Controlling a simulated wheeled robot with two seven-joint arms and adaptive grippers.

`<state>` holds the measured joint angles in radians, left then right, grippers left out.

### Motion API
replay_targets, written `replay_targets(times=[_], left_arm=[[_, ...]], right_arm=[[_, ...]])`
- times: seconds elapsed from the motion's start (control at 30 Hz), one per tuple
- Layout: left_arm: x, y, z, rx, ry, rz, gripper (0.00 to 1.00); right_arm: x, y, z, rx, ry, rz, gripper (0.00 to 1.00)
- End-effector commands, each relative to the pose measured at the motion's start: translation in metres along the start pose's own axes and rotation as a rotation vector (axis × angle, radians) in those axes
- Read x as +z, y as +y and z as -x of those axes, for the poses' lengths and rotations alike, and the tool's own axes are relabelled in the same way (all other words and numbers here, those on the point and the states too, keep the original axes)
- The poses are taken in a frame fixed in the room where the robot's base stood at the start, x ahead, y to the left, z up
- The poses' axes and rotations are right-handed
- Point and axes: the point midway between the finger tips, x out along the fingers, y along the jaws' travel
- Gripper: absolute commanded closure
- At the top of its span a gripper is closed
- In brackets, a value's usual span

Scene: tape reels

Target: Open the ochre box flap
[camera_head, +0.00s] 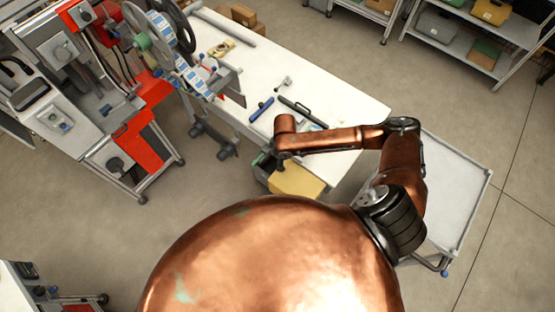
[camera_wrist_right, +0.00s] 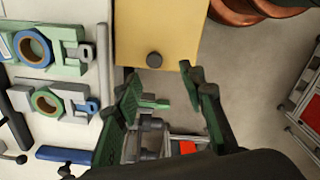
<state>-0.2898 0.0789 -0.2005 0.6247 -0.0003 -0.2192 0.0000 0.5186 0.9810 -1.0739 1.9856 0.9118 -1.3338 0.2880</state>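The ochre box (camera_head: 298,181) sits at the near edge of the white table in the head view, partly hidden by my right arm. The flap looks closed. My right gripper (camera_wrist_right: 160,84) is open, its two green fingers spread apart below the knob in that view. Nothing is between the fingertips, and they appear apart from the knob. In the head view this gripper is mostly hidden beside the box. My left gripper is not in view.
The white table (camera_head: 352,108) carries a blue-handled tool (camera_head: 261,109) and a dark bar (camera_head: 303,113). The wrist view shows green fixtures with tape reels (camera_wrist_right: 33,47) left of the box. A reel machine (camera_head: 175,60) stands left; a grey cart (camera_head: 455,190) stands right.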

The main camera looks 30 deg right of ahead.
Motion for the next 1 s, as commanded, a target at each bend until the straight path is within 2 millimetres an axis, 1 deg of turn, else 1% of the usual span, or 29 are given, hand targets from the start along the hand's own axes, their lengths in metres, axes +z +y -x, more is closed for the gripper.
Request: replay_targets(times=[0.07, 0.17, 0.4, 0.6, 0.73, 1.0], left_arm=[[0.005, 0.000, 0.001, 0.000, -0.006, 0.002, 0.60], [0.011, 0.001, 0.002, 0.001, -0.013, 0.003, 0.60], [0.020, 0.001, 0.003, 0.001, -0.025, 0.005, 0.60], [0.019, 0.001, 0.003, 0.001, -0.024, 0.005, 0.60], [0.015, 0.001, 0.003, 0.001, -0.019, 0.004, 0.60], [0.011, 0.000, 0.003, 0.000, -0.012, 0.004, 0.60]], right_arm=[[0.002, 0.006, 0.001, 0.005, -0.017, 0.000, 0.63], [0.002, 0.007, -0.006, 0.004, -0.024, 0.002, 0.63], [-0.003, 0.005, -0.044, 0.004, -0.022, 0.011, 0.63], [-0.003, 0.006, -0.068, 0.005, -0.020, 0.012, 0.63], [-0.002, 0.006, -0.074, 0.006, -0.020, 0.011, 0.63], [-0.001, 0.006, -0.075, 0.006, -0.019, 0.010, 0.63]])
